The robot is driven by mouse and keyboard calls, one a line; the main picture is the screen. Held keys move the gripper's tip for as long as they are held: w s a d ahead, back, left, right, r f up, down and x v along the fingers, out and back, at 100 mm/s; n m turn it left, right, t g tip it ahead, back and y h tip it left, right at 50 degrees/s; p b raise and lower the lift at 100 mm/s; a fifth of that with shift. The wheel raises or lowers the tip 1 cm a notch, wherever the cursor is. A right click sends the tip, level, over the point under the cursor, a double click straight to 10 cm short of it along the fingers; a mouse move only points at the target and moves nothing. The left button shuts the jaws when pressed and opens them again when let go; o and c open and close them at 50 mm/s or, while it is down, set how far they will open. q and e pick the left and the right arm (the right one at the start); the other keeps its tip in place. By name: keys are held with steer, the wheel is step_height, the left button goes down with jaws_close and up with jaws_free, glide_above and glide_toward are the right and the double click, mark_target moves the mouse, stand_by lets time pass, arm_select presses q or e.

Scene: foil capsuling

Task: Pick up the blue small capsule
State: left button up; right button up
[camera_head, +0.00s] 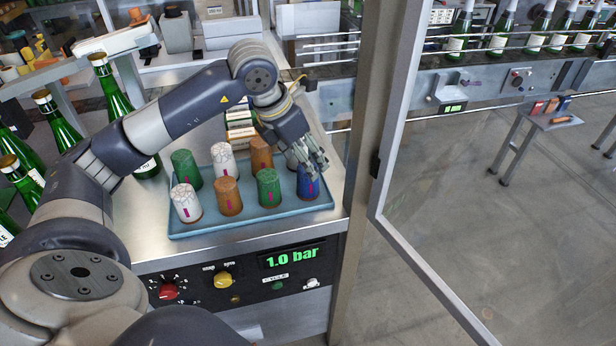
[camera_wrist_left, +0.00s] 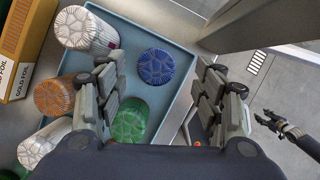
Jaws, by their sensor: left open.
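The blue small capsule (camera_head: 308,186) stands upright at the front right corner of a light blue tray (camera_head: 245,220). In the left wrist view, the round blue top (camera_wrist_left: 156,66) shows between my left gripper's fingers, apart from them. My left gripper (camera_head: 315,163) is open and points down just above the blue capsule, partly covering it in the head view; its fingers also show in the wrist view (camera_wrist_left: 160,82). A dark gripper, apparently my right one (camera_wrist_left: 272,120), is small at the wrist view's right edge, over the floor; its jaws are unclear.
A green capsule (camera_head: 268,188) stands left of the blue one. Orange (camera_head: 228,197) and white (camera_head: 186,204) capsules fill the front row, with several more behind. Foil boxes (camera_head: 239,125) stand behind the tray. Green bottles (camera_head: 112,90) stand left; a metal post (camera_head: 362,130) rises right.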

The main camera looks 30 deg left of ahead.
arm_select(q)
steer(key=x, duration=0.1)
steer(key=p+x, duration=0.2)
steer(key=x, duration=0.1)
steer(key=shift+a+f, duration=0.15)
steer(key=shift+a, duration=0.1)
steer(key=shift+w+f, duration=0.15)
steer(key=shift+f, duration=0.2)
steer(key=shift+c, duration=0.4)
steer(key=c, duration=0.7)
